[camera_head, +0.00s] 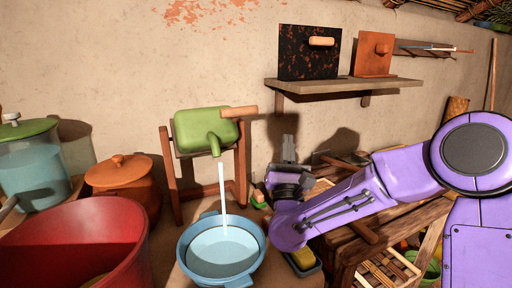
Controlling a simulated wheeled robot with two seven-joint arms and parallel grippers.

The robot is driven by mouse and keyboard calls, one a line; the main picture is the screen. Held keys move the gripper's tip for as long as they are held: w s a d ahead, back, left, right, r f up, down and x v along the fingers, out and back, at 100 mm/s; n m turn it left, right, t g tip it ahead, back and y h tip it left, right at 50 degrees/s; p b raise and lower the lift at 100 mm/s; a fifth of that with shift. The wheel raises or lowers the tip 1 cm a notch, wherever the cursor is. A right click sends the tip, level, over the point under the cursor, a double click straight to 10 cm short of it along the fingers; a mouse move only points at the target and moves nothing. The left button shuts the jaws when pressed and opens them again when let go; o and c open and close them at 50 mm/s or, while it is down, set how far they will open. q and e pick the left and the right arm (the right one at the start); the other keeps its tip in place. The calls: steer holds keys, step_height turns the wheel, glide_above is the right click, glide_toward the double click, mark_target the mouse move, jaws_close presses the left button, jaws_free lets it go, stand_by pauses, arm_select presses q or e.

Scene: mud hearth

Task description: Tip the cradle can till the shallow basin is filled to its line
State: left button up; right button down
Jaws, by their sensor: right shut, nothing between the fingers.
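The green cradle can (203,129) hangs in a wooden stand (173,175), tipped with its spout down. A pale stream of water (222,184) runs from the spout into the shallow blue basin (184,250) below. Water (222,258) shows in the basin; I cannot make out a fill line. The can's wooden handle (239,111) sticks out to the right. My right gripper (288,143) points up, shut and empty, to the right of the stand and below the handle, apart from it in the picture. My left gripper is not in view.
A red tub (125,225), an orange lidded pot (119,175) and a glass jar with a green lid (30,160) stand at the left. A wall shelf (340,85) holds two boards. A wooden bench (390,232) is at the right, under my right arm.

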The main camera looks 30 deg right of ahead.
steer(key=s+a+f+n+t+y+b, duration=0.25)
steer(key=a+f+n+t+y, duration=0.35)
steer(key=y, duration=0.5)
steer(key=n+g+y+p, duration=0.1)
steer(key=n+p, duration=0.1)
steer(key=p, duration=0.6)
glide_toward(253, 114)
steer(key=x, duration=0.6)
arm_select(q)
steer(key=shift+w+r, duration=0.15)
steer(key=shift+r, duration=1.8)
arm_select(e)
steer(key=shift+w+r, duration=0.2)
steer(key=shift+w, duration=0.15)
